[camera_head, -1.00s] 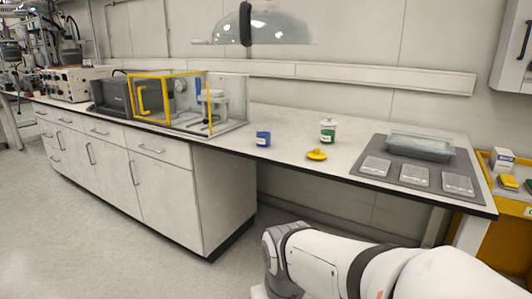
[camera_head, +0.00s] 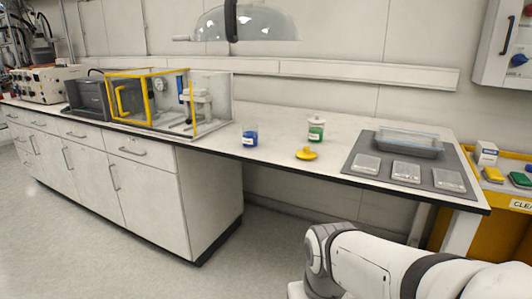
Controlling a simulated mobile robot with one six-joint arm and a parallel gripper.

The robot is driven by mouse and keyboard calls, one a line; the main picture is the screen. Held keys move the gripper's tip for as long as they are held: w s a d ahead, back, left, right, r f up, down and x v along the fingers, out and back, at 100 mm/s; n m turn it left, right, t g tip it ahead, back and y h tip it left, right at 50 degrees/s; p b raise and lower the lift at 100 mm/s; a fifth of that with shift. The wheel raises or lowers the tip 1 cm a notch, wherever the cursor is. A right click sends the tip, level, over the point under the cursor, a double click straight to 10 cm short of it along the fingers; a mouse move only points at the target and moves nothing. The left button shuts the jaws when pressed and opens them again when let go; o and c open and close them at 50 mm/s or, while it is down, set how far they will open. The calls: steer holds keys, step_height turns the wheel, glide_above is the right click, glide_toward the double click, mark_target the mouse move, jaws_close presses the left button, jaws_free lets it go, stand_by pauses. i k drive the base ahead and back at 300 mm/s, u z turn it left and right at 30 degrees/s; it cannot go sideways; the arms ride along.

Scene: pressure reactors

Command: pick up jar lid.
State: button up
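A yellow lid (camera_head: 306,154) with a raised knob lies on the white bench top, near its front edge. A small jar with blue contents (camera_head: 250,138) stands to its left and seems to have no lid on. A jar with a green label and a pale top (camera_head: 316,128) stands upright just behind the yellow lid. The lid touches neither jar. My arm shows at the lower right, below and in front of the bench. My gripper is out of the picture, so its state does not show.
A grey mat (camera_head: 356,158) with several clear small trays and a larger clear tray (camera_head: 409,143) lies right of the lid. A yellow-framed clear enclosure (camera_head: 210,100) stands to the left. A glass hood (camera_head: 250,24) hangs above.

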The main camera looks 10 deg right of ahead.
mark_target(305, 154)
steer(key=u, duration=0.05)
steer(key=i, duration=0.95)
steer(key=z, duration=0.05)
